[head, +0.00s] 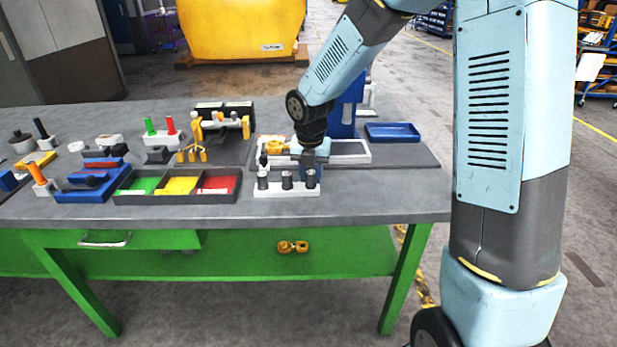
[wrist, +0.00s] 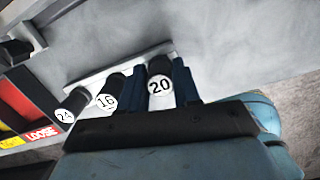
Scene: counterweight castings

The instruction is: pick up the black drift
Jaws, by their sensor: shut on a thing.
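A white rack (head: 287,190) near the front edge of the bench bears three short dark cylinders. In the wrist view their white end labels read 24 (wrist: 74,103), 16 (wrist: 108,93) and 20 (wrist: 159,86). My gripper (head: 310,172) is over the right end of the rack. Its blue fingers (wrist: 162,72) are shut on the black cylinder marked 20, one on each side. That cylinder is still at the rack; whether it is lifted at all I cannot tell. A black upright handle (head: 41,128) stands at the far left; I cannot tell which thing is the drift.
A tray with green, yellow and red bins (head: 178,186) stands left of the rack. A light tray (head: 345,152) lies behind my gripper, and a blue tray (head: 392,132) to the right. Green and red handles (head: 160,132) stand further back. The bench's right front is clear.

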